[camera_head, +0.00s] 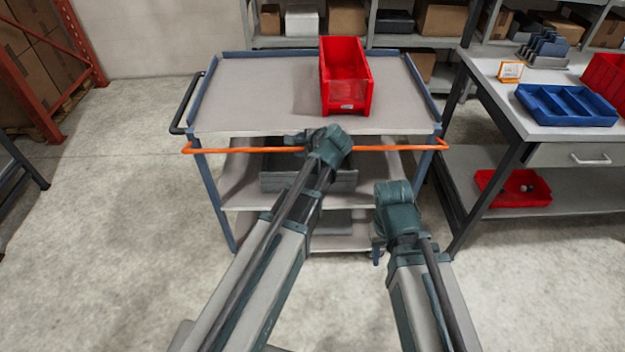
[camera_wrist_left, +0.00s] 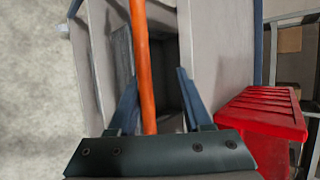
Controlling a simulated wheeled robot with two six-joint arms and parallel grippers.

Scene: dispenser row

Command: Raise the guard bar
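The orange guard bar (camera_head: 240,150) runs level across the front of the grey cart, just below its top deck (camera_head: 250,95). My left gripper (camera_head: 318,138) is at the middle of the bar. In the left wrist view the bar (camera_wrist_left: 143,60) passes between the two fingers of my left gripper (camera_wrist_left: 156,100). The fingers are apart, with a gap on both sides of the bar. My right gripper (camera_head: 393,190) is in front of the cart, lower and to the right, apart from the bar. Its fingers are hidden behind its own wrist.
A red bin (camera_head: 345,75) stands on the cart's top deck; it also shows in the left wrist view (camera_wrist_left: 262,112). A dark grey box (camera_head: 275,180) sits on the shelf below. A workbench (camera_head: 500,90) with a blue tray (camera_head: 565,103) stands at the right.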

